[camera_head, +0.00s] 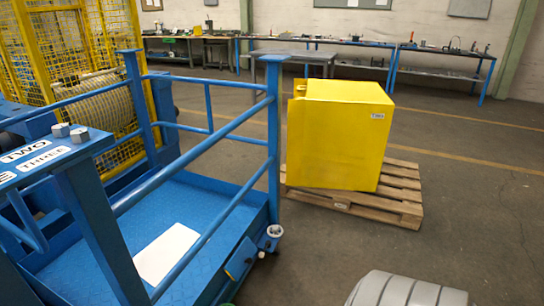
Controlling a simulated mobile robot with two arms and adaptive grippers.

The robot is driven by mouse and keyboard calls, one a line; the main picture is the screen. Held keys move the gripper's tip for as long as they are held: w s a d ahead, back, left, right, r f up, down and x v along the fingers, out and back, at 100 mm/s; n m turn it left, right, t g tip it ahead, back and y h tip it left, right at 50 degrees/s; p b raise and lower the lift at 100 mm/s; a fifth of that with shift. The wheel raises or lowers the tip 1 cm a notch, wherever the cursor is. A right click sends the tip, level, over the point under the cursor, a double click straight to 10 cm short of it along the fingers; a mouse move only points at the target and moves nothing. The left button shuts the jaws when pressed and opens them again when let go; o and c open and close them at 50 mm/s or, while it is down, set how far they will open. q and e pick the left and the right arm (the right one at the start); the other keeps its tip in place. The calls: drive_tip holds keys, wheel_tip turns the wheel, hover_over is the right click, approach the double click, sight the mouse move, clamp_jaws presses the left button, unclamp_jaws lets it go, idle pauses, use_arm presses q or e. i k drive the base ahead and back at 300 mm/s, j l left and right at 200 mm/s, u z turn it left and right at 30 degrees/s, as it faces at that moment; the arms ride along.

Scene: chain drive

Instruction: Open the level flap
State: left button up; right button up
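I cannot identify the level flap with certainty. A small blue plate (240,259) sits on the outer side of the blue platform (190,215), near its front right corner, and may be the flap. It looks closed against the side, but it is too small to tell surely. A round fitting with a pale rim (274,231) sits just to its right, at the foot of the corner post. Neither of my grippers is in view.
Blue railings (205,228) enclose the platform, where a white sheet (166,253) lies. A yellow cabinet (337,135) stands on a wooden pallet (402,194). Yellow mesh fencing (70,50) is at left, workbenches (440,52) along the wall.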

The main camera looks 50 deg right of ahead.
sight(238, 263)
drive_tip(key=z, duration=1.45)
drive_tip(key=i+l+u, duration=0.1)
drive_tip(key=u, duration=0.35)
drive_tip(key=l+u, duration=0.35)
drive_tip(key=u, duration=0.15)
drive_tip(key=i+l+u, duration=0.1)
drive_tip(key=l+u, duration=0.15)
drive_tip(key=u, duration=0.2)
drive_tip(key=l+u, duration=0.25)
drive_tip(key=u, duration=0.25)
